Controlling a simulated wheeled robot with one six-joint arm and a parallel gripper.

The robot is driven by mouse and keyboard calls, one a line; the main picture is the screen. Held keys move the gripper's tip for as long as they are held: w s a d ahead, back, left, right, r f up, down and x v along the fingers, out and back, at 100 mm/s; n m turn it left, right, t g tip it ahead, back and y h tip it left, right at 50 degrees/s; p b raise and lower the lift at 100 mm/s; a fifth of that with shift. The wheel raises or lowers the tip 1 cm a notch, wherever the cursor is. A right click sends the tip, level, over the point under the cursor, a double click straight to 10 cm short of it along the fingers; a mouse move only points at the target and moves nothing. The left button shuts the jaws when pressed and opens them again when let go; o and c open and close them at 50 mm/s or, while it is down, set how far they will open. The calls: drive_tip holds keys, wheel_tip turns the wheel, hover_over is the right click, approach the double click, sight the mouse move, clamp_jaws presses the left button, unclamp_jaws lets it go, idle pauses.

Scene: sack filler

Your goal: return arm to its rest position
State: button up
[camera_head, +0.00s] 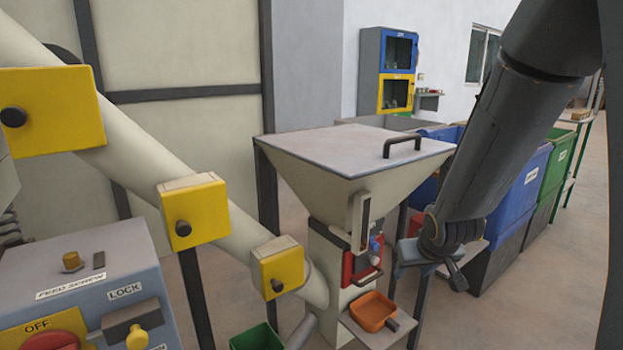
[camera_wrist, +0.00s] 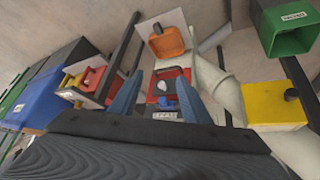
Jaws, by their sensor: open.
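My arm comes down from the upper right in the head view, with my gripper (camera_head: 430,268) low, just right of the sack filler's hopper (camera_head: 350,150). In the wrist view my gripper (camera_wrist: 158,98) has its two blue-grey fingers spread apart. A red part (camera_head: 362,268) with a handle is on the filler's spout column; in the wrist view the red part (camera_wrist: 171,76) shows between and beyond the fingers. No held object is visible. An orange tray (camera_head: 372,311) sits on a ledge below the red part, beyond the fingers in the wrist view (camera_wrist: 167,41).
A feed tube with yellow boxes (camera_head: 195,210) slopes to the column. A control box (camera_head: 85,290) labelled FEED SCREW and LOCK stands lower left. A green bin (camera_head: 257,337) is at bottom. Blue (camera_head: 520,195) and green bins stand right, behind my arm. Open floor lies further right.

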drive_tip(key=s+a+r+g, duration=0.1)
drive_tip(key=s+a+g, duration=0.1)
drive_tip(key=s, duration=0.6)
drive_tip(key=s+a+g, duration=0.2)
drive_tip(key=s+a, duration=0.1)
drive_tip(key=s, duration=0.4)
drive_tip(key=s+a+r+n+g+y+p, duration=0.1)
drive_tip(key=s+a+r+n+g, duration=0.15)
drive_tip(key=s+a+r, duration=0.8)
drive_tip(key=s+d+r+m+p, duration=0.1)
drive_tip(key=d+r+m+p, duration=0.2)
drive_tip(key=d+r+p, duration=0.3)
drive_tip(key=d+p, duration=0.4)
drive_tip(key=p, duration=0.5)
drive_tip(key=shift+d+h+p, duration=0.25)
drive_tip(key=shift+h+p, duration=0.05)
drive_tip(key=shift+p, duration=0.1)
drive_tip(key=shift+s, duration=0.1)
